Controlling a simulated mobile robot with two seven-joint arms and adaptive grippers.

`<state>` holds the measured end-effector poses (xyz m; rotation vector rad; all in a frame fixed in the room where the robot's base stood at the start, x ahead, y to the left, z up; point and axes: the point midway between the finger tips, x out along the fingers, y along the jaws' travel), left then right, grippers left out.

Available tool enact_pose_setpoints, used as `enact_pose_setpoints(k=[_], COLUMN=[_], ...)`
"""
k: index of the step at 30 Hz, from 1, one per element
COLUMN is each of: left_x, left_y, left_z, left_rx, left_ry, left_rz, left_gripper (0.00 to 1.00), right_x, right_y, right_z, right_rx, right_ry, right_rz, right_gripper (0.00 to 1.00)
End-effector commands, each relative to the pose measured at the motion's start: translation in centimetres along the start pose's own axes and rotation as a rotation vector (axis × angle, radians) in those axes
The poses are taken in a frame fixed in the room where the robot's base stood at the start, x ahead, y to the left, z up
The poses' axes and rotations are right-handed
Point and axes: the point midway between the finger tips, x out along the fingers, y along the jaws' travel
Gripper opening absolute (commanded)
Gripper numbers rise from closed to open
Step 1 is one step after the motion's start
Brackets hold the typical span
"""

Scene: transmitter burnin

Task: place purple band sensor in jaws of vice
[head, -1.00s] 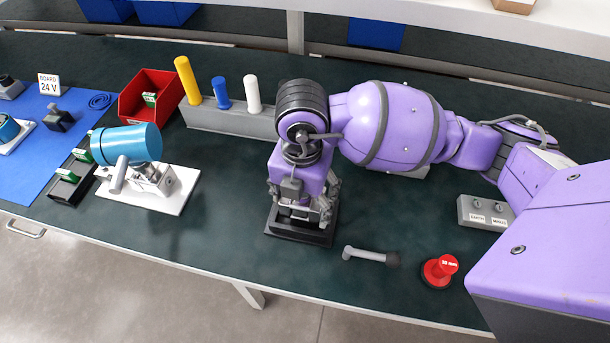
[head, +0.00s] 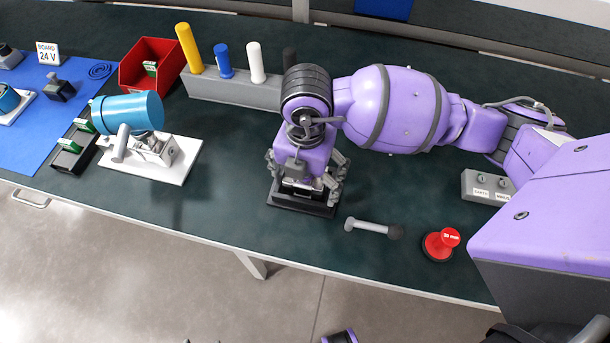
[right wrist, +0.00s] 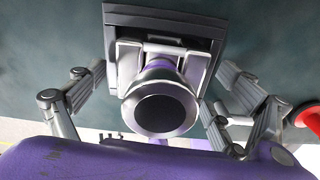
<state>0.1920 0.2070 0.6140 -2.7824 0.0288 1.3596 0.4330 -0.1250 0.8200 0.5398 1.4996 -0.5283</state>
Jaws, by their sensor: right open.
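The purple band sensor (right wrist: 160,108) shows end-on in the right wrist view, with a dark round face, a silver rim and a purple band behind it. It stands between the pale jaws of the vice (right wrist: 118,22); whether the jaws touch it is hidden. In the head view the vice's dark base (head: 300,206) is on the bench, mostly covered by my right arm. My right gripper (head: 307,184) is open above the vice, its fingers spread on either side of the sensor and apart from it in the right wrist view (right wrist: 158,85).
A grey rod with a dark knob (head: 368,227) and a red button (head: 441,244) are right of the vice. A grey block (head: 235,92) with several coloured posts stands behind. A blue cylinder (head: 128,111) on a white plate and a red bin (head: 133,68) are left.

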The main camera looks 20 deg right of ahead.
Motion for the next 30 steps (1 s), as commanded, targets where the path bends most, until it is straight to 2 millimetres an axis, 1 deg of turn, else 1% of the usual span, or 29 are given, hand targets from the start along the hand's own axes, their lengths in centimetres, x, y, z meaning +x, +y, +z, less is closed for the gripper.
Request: enact_pose_setpoints(k=[4,7,11,15,18,21,25,30], left_x=[0.0,-0.1,-0.2,-0.4,-0.5,-0.6,-0.7,-0.7], left_y=[0.0,0.0,0.0,0.0,0.0,0.0,-0.1,-0.1], left_z=[-0.1,-0.3,-0.6,-0.8,-0.9,-0.9,-1.0,-1.0], left_rx=[0.0,-0.001,-0.001,-0.002,-0.003,-0.004,-0.005,-0.005], left_ry=[0.002,0.004,0.007,0.011,0.011,0.01,0.01,0.01], left_rz=[0.0,0.0,0.0,0.0,0.0,-0.001,-0.001,-0.001], left_gripper=[0.4,0.4,0.4,0.4,0.4,0.4,0.4,0.4], right_x=[-0.2,-1.1,-3.5,-6.7,-8.8,-10.5,-11.9,-12.4], right_y=[0.0,0.1,0.1,0.2,0.2,0.1,0.1,0.1], right_z=[0.0,0.1,0.1,0.1,0.1,0.1,0.1,0.0], right_rx=[0.0,0.0,-0.001,-0.001,-0.002,-0.001,-0.001,0.0], right_ry=[-0.001,-0.002,-0.004,-0.005,-0.004,-0.005,-0.005,-0.002], right_rz=[0.0,0.003,0.005,0.007,0.005,0.005,0.004,0.002], right_gripper=[0.92,0.92,0.92,0.92,0.92,0.92,0.92,0.92])
